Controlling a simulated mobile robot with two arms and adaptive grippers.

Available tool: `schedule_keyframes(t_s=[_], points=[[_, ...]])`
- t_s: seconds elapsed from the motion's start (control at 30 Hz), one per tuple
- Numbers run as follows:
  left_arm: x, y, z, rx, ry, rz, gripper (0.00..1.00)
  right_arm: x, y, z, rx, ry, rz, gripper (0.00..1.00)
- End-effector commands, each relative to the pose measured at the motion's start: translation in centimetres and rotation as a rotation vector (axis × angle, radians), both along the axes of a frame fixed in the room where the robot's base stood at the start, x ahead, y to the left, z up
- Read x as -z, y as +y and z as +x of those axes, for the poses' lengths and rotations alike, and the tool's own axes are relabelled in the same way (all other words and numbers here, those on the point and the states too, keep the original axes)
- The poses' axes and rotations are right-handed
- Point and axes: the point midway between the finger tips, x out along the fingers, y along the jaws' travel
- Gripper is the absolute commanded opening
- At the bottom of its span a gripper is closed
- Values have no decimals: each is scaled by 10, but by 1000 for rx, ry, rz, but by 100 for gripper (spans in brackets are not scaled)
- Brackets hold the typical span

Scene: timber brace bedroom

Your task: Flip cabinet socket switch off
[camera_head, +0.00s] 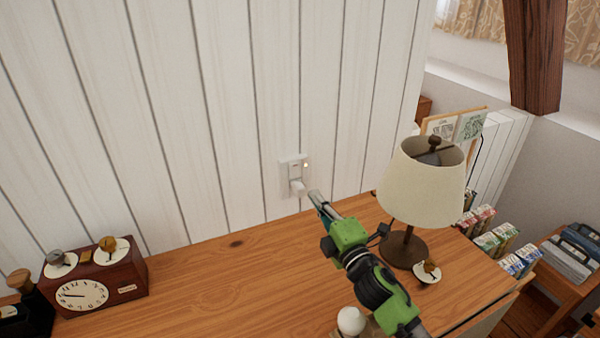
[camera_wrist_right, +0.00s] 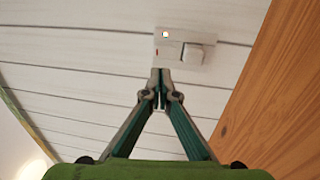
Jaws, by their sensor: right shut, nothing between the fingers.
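The white socket switch plate (camera_head: 285,177) is on the white plank wall just above the cabinet top. A small light glows at its upper right and a white plug sits in its lower part. In the right wrist view the socket plate (camera_wrist_right: 176,50) shows just beyond my fingertips, with the lit spot and the plug. My right gripper (camera_head: 313,195) is shut and empty, its tips close to the plug's right side in the head view. The right wrist view shows the closed fingertips (camera_wrist_right: 161,74) near the plate's lower edge; I cannot tell whether they touch. My left gripper is out of view.
A lamp (camera_head: 424,182) stands on the wooden cabinet top (camera_head: 235,285), close to the right of my arm. A chess clock (camera_head: 95,280) sits at the left. A small white round object (camera_head: 351,320) is at the front. The cabinet's middle left is clear.

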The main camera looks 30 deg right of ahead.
Motion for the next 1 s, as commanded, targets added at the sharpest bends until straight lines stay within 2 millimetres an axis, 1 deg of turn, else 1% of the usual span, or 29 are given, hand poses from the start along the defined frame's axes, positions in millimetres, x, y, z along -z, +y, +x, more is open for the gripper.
schedule_keyframes(t_s=[0.03, 0.3, 0.5, 0.7, 1.0], points=[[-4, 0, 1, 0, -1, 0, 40, -5, -1, 11, 0, -2, -1, 0], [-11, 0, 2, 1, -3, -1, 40, -10, -4, 59, 1, -1, 0, 0], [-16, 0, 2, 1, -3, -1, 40, -13, -5, 87, 1, -1, 0, 0], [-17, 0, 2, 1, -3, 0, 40, -12, -6, 99, 0, 1, 0, 0], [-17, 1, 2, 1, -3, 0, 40, -12, -6, 100, 0, 0, 0, 0]])
